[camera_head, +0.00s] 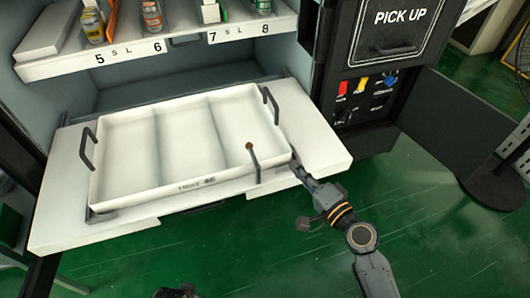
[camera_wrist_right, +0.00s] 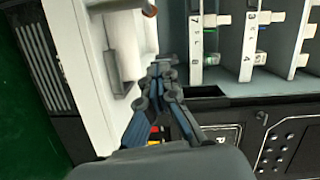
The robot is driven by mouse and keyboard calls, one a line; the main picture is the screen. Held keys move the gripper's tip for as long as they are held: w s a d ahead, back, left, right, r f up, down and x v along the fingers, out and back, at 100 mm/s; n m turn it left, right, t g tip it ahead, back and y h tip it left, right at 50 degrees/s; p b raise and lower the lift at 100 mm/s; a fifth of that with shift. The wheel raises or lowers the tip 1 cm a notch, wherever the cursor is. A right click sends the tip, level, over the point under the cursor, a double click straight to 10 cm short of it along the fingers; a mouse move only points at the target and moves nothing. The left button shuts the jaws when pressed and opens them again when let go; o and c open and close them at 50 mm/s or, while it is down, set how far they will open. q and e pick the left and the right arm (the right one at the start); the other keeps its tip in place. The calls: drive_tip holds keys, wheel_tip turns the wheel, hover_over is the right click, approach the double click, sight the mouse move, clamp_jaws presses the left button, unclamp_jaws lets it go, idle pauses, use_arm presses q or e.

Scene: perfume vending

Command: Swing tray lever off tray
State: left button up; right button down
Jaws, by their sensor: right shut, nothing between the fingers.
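The white tray (camera_head: 172,122) has several compartments and a dark handle at each end. The tray lever (camera_head: 257,167) is a thin rod with a reddish-brown knob on top. It stands upright at the tray's front edge, near the right front corner, and its knob overlaps the tray in the head view. My right gripper (camera_head: 296,160) is just right of the lever and the tray's right front corner, apart from the lever. Its fingers (camera_wrist_right: 161,70) are together and empty in the wrist view. My left gripper cannot be made out.
The tray rests on a white pull-out shelf (camera_head: 62,205). Bottles stand on the numbered rack (camera_head: 130,63) above. The black pick-up panel (camera_head: 390,35) is at the right. The green floor in front is mostly clear.

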drive_tip(key=x, duration=0.9)
drive_tip(key=shift+w+a, duration=0.15)
drive_tip(key=shift+w, duration=0.1)
drive_tip(key=a, duration=0.3)
drive_tip(key=shift+s+f, duration=0.25)
drive_tip(key=shift+f, duration=0.05)
drive_tip(key=shift+s+a+f, duration=0.1)
drive_tip(key=shift+s+a, duration=0.05)
drive_tip(key=shift+a, duration=0.3)
use_arm(q)
drive_tip(key=shift+s+f, duration=0.2)
drive_tip(key=shift+f, duration=0.3)
drive_tip(key=shift+f, duration=0.1)
